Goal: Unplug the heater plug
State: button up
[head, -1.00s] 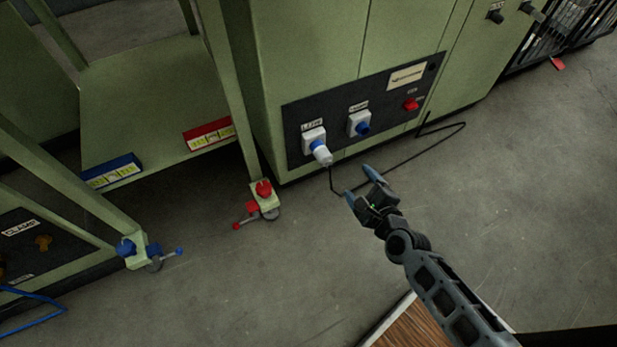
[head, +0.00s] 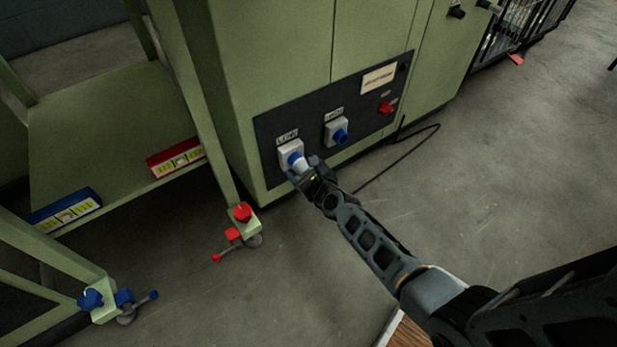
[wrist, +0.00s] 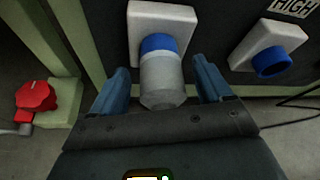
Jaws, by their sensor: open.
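A white-grey plug (wrist: 161,82) sits in the left socket (wrist: 158,20), with a blue collar between them. In the head view the plug (head: 301,166) is partly hidden by my gripper (head: 307,172). That socket (head: 289,151) is on a dark panel, under a label that seems to read "LEVEL". In the wrist view my gripper (wrist: 167,88) is open. Its two blue fingers stand on either side of the plug, with a visible gap to each side. Which socket belongs to the heater is not readable from the labels.
A second socket with a blue, empty-looking opening (head: 337,132) is to the right. A red switch (head: 386,107) is further right. A black cable (head: 405,152) lies on the floor. A green stand foot with a red knob (head: 242,213) is to the left.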

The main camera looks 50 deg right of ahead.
jog(key=shift+w+d+f, duration=0.1)
jog(key=shift+w+d, duration=0.05)
jog(key=shift+w, duration=0.15)
jog(key=shift+c, duration=0.3)
jog(key=c, duration=1)
jog(key=shift+s, duration=0.55)
jog(key=shift+c, duration=0.2)
jog(key=shift+s+a, duration=0.15)
jog(key=shift+a, duration=0.05)
jog(key=shift+s+a, duration=0.1)
jog(key=shift+s, duration=0.25)
jog(key=shift+s+a, duration=0.1)
jog(key=shift+s, duration=0.2)
jog(key=shift+s+a, duration=0.1)
jog(key=shift+s, duration=0.25)
jog(key=shift+s+a, duration=0.1)
jog(key=shift+s, duration=0.2)
